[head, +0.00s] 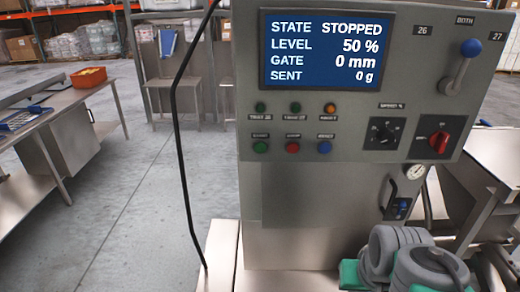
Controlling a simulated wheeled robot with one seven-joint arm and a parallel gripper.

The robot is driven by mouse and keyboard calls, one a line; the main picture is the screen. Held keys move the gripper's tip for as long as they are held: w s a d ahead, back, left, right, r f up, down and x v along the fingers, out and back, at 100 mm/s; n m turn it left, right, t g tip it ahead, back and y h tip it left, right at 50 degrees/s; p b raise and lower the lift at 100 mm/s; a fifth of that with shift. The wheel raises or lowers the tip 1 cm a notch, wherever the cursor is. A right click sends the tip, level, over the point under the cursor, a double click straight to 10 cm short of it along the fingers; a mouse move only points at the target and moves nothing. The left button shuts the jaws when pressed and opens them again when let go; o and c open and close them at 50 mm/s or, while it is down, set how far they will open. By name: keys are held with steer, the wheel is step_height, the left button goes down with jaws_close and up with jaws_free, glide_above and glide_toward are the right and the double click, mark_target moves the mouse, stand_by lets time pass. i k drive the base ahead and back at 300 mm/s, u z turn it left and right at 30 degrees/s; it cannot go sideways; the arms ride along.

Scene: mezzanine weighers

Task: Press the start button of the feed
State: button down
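The feed's grey control panel (350,70) faces me in the head view. Its blue screen (325,50) reads STATE STOPPED, LEVEL 50 %, GATE 0 mm, SENT 0 g. Below the lamps is a row of three buttons: a green button (260,147) at left, a red button (293,148) in the middle and a blue button (325,148) at right. Their labels are too small to read surely; the green one looks like the start button. Nothing covers these buttons. My gripper is not in view; grey and green rounded parts, apparently my arm, show at the lower right.
The panel also has a dial (384,134), a red rotary switch (439,141) and a blue-knobbed lever (464,68). A black cable (178,140) hangs at left. A steel bench (60,130) with a red-orange bin (90,77) stands left, with clear floor between.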

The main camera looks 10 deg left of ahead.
mark_target(260, 147)
steer(key=u, duration=0.2)
steer(key=k, duration=0.5)
steer(key=u, duration=0.55)
steer(key=k, duration=0.85)
steer(key=u, duration=0.8)
steer(key=i, duration=0.5)
steer(key=u, duration=0.75)
steer(key=i, duration=0.9)
steer(key=z, duration=0.55)
steer(key=i, duration=0.45)
steer(key=z, duration=0.5)
